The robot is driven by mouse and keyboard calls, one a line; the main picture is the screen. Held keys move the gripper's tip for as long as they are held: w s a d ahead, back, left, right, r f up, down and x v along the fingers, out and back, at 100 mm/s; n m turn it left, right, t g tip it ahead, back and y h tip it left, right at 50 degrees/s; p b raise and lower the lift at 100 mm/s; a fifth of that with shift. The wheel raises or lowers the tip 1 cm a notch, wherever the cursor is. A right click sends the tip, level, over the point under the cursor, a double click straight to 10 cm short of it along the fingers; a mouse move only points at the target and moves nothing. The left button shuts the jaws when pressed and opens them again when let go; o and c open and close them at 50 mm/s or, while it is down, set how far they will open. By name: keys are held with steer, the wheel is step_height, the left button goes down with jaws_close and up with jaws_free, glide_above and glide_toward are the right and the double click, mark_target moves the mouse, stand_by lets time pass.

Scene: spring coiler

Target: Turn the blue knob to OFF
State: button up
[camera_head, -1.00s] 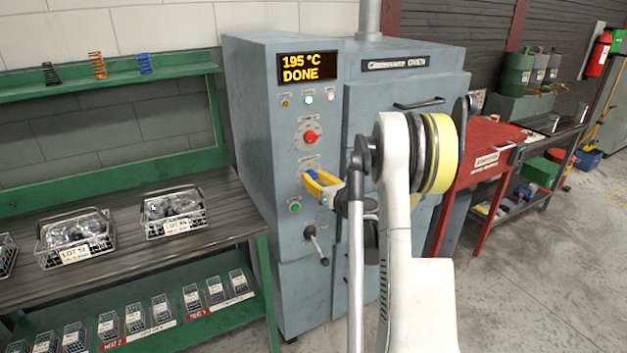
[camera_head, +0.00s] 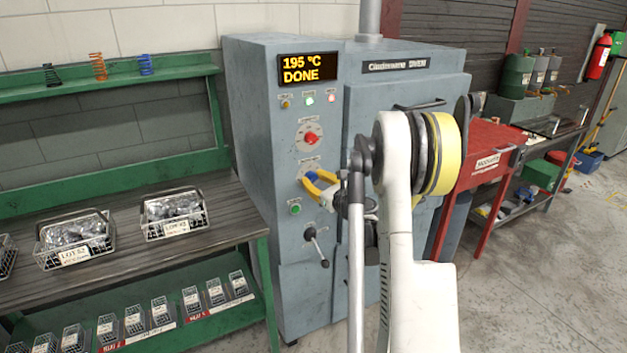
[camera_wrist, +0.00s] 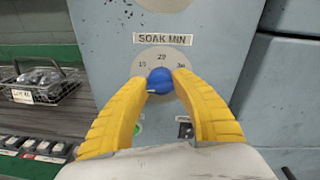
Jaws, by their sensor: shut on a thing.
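The blue knob (camera_wrist: 160,81) sits on the oven's front under a SOAK MIN label (camera_wrist: 163,39), on a round dial (camera_wrist: 162,61) with numbers. Its pale pointer mark points to the lower left in the wrist view. No OFF mark is readable; the lower dial is partly hidden by the yellow fingers. My gripper (camera_wrist: 161,76) is shut on the knob, one fingertip on each side. In the head view my gripper (camera_head: 311,181) is at the oven's control panel, below the red knob (camera_head: 310,138), and largely covers the blue knob.
The oven display (camera_head: 307,68) reads 195 °C DONE. A green button (camera_head: 295,208) and a lever (camera_head: 317,245) are just below my gripper. A workbench (camera_head: 118,222) with wire baskets (camera_head: 173,212) stands left.

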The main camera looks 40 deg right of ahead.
steer(key=shift+d, duration=0.1)
steer(key=o, duration=1.2)
steer(key=shift+s, duration=0.1)
steer(key=s, duration=0.4)
steer(key=s+a, duration=0.1)
steer(key=s, duration=0.2)
steer(key=s+a, duration=0.1)
steer(key=s, duration=0.3)
steer(key=shift+s+a+r, duration=0.1)
steer(key=shift+s+r, duration=0.2)
steer(key=shift+r, duration=0.1)
